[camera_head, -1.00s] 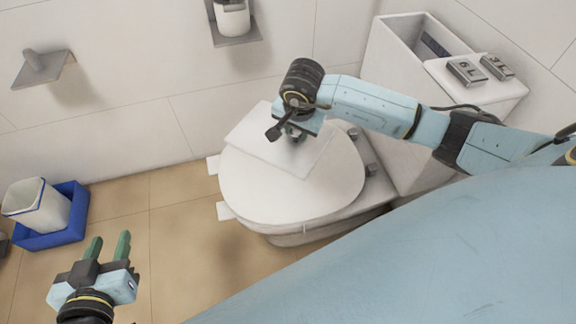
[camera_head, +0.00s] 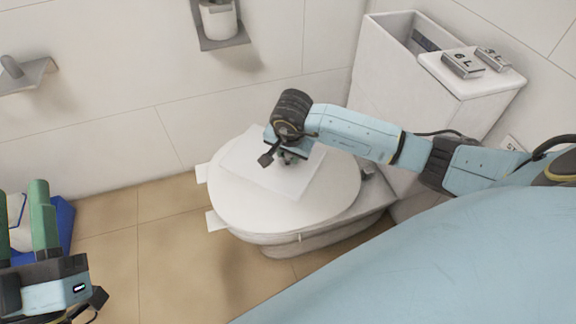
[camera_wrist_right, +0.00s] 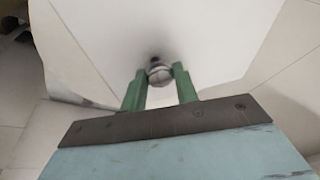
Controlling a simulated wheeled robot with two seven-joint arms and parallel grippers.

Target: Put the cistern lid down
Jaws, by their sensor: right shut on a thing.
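The cistern lid (camera_head: 304,175) is a flat white rectangular plate lying over the closed toilet lid (camera_head: 330,195); whether it touches the toilet lid I cannot tell. My right gripper (camera_head: 288,160) is above it. In the right wrist view, the right fingers (camera_wrist_right: 160,88) are shut on a round metal knob (camera_wrist_right: 159,74) on the white plate (camera_wrist_right: 210,40). The cistern (camera_head: 400,90) stands behind at the right with its top partly open. My left gripper (camera_head: 28,220) is at the left edge, its two green fingers apart with nothing held between them.
Two blocks, marked 6L (camera_head: 462,66) and 3L (camera_head: 492,58), sit on the right part of the cistern top. A blue tray (camera_head: 62,228) is behind my left gripper. A holder with a white cup (camera_head: 218,20) is on the wall. The tiled floor in front is clear.

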